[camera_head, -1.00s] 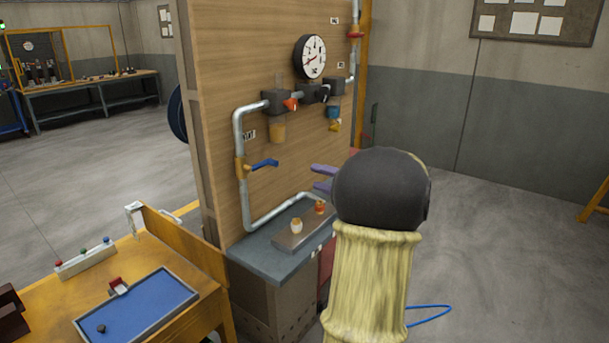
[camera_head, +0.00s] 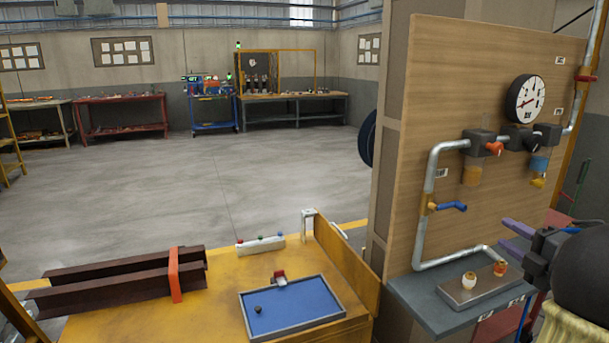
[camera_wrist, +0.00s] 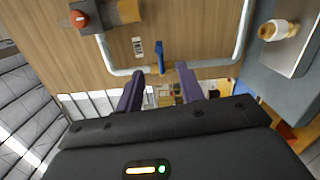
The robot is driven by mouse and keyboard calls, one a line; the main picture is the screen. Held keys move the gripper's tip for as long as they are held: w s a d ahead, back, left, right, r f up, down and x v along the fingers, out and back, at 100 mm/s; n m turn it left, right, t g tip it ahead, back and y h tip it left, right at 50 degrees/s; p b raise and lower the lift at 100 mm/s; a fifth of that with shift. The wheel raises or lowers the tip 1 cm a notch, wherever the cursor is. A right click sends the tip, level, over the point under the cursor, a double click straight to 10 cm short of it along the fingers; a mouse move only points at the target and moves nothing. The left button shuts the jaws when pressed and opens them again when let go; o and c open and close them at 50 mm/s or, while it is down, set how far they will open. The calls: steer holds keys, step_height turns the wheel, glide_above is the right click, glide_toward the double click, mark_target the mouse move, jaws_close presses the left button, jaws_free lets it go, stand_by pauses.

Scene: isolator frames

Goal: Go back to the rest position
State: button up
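My gripper (camera_head: 516,238) is at the right of the head view, in front of the wooden panel and above the small grey shelf. Its two purple fingers are spread apart with nothing between them. In the wrist view my gripper (camera_wrist: 158,92) also shows open and empty. Beyond the fingers, the blue valve handle (camera_wrist: 160,57) on the pipe stands clear of them. In the head view that blue handle (camera_head: 452,206) points right, left of my gripper. Part of my arm is cut off by the right edge.
The wooden panel (camera_head: 440,110) carries a gauge (camera_head: 525,98), a red-orange knob (camera_head: 494,148) and pipes. A shelf (camera_head: 420,300) holds a metal block (camera_head: 460,296) with two fittings. A yellow bench (camera_head: 215,300) with a blue tray (camera_head: 300,310) and brown beams (camera_head: 110,290) stands left. Open floor lies behind.

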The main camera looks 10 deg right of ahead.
steer(key=w+a+f+m+g+h, duration=0.2)
steer(key=w+a+f+m+h, duration=0.25)
steer(key=w+a+m, duration=0.35)
steer(key=s+a+f+m+g+h, duration=0.1)
steer(key=s+a+f+m+g, duration=0.1)
steer(key=a+f+m+g, duration=0.35)
steer(key=s+a+f+m+g+y, duration=0.1)
steer(key=s+a+f+m+g, duration=0.3)
steer(key=s+a+f, duration=0.45)
steer(key=s+a+f+m+g+y, duration=0.2)
steer(key=s+a+f+m+g, duration=0.25)
steer(key=s+a, duration=0.65)
step_height(320, 180, up, 19)
steer(key=w+a+n+p, duration=0.1)
steer(key=w+p, duration=0.1)
steer(key=p, duration=1.8)
steer(key=shift+a+r+t, duration=0.15)
steer(key=shift+a+t, duration=0.15)
steer(key=shift+t, duration=0.1)
steer(key=shift+w, duration=0.1)
